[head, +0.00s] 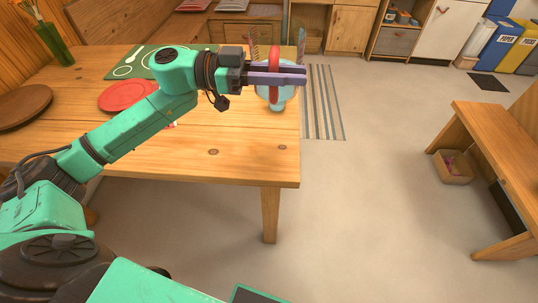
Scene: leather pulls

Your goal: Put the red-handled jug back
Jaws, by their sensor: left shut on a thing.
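The red-handled jug has a pale blue, see-through body (278,98) and a red handle (274,60). It is at the right end of the wooden table (235,150) in the head view. My left gripper (290,75) reaches across from the left, with its purple fingers shut on the red handle. The fingers and handle cover part of the jug. I cannot tell whether its base touches the table top. My right gripper is not in view.
A red plate (125,96), a green placemat (138,68), a round wooden board (22,104) and a plant vase (52,42) are on the table. A striped rug (322,105) lies beyond its right edge. A wooden bench (500,150) stands at right. The floor between is clear.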

